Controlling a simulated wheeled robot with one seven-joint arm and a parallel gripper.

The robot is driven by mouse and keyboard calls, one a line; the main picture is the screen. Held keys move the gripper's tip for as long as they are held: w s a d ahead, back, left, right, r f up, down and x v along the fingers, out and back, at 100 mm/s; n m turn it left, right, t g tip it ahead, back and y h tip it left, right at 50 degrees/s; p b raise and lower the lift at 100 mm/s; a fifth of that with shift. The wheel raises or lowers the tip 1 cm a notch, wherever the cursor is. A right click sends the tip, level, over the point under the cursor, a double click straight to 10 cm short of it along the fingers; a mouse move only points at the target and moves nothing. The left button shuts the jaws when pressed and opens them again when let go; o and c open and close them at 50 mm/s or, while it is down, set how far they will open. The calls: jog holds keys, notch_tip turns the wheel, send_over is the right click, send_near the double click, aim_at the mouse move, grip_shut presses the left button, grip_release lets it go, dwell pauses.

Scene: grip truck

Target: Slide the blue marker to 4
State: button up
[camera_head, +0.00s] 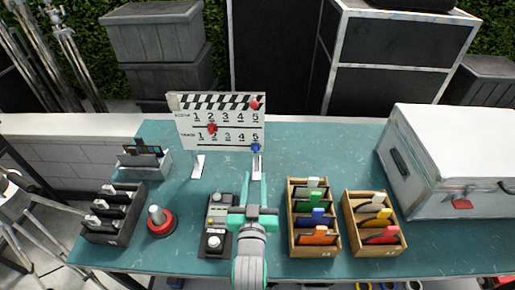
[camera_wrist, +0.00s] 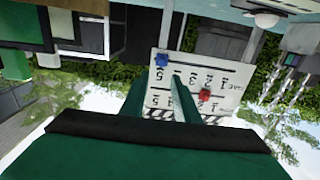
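The white clapperboard (camera_head: 187,115) stands at the back of the table with two rows numbered 1 to 5. The blue marker (camera_head: 256,147) is at the 5 of the lower row, near the board's lower right edge. It also shows in the wrist view (camera_wrist: 161,60), where the board (camera_wrist: 235,75) is upside down. My gripper (camera_head: 254,181) is in front of the board, below the blue marker and apart from it. Its fingers are parted, with nothing visible between them. In the wrist view, the fingertips (camera_wrist: 167,80) point towards the board near the blue marker.
Wooden card boxes (camera_head: 291,235) stand right of my arm. A grey controller (camera_head: 217,212) and red-based joystick (camera_head: 161,222) stand left. A white case (camera_head: 455,150) is far right.

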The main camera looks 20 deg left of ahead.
aim_at(255, 150)
jog(key=x, duration=1.1)
jog(key=shift+w+a+r, duration=0.15)
jog(key=shift+a+r, duration=0.05)
jog(key=shift+r, duration=0.05)
grip_shut()
